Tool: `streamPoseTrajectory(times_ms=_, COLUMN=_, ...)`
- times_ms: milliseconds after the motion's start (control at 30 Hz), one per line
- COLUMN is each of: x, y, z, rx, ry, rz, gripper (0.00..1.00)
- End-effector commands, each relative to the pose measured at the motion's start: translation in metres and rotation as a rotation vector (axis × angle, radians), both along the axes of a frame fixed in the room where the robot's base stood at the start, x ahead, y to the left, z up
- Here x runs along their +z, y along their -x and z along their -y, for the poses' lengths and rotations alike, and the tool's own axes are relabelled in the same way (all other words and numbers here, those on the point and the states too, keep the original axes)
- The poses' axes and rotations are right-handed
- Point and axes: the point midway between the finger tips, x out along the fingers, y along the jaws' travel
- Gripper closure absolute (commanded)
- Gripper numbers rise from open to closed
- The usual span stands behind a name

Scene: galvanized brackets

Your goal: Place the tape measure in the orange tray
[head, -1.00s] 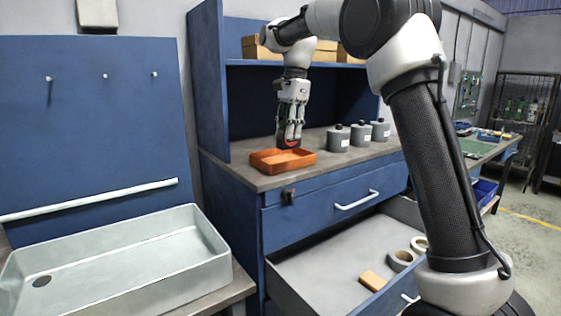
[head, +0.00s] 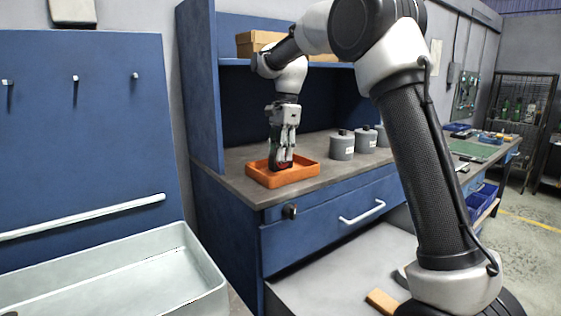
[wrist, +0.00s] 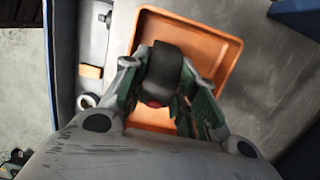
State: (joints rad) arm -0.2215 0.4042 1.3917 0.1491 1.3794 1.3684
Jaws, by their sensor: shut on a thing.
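The orange tray (head: 262,177) sits on the blue cabinet's grey top in the head view. It also shows in the wrist view (wrist: 205,38). My gripper (head: 281,166) points down into the tray, with its fingertips low inside the rim. It is shut on the tape measure (wrist: 163,70), a dark rounded body with a red spot. In the head view only a bit of red and black shows between the fingers. I cannot tell whether the tape measure touches the tray floor.
Grey lidded canisters (head: 342,145) stand right of the tray. An open drawer (head: 335,272) below holds a wooden block (head: 381,301). A pale sink (head: 180,262) is at lower left. A shelf with cardboard boxes (head: 258,42) hangs above the worktop.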

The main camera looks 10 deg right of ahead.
Motion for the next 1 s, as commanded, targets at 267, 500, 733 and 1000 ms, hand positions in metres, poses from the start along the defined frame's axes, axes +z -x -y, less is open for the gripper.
streamPoseTrajectory(times_ms=267, x=-0.029, y=0.0, z=0.0, rx=0.0, ry=0.0, rz=0.001, gripper=1.0)
streamPoseTrajectory(times_ms=500, x=-0.03, y=0.0, z=0.0, rx=0.0, ry=0.0, rz=-0.001, gripper=1.0)
streamPoseTrajectory(times_ms=733, x=-0.031, y=0.0, z=0.0, rx=0.0, ry=0.0, rz=-0.001, gripper=0.63)
streamPoseTrajectory(times_ms=1000, x=-0.023, y=-0.001, z=0.001, rx=0.0, ry=0.0, rz=0.001, gripper=0.63)
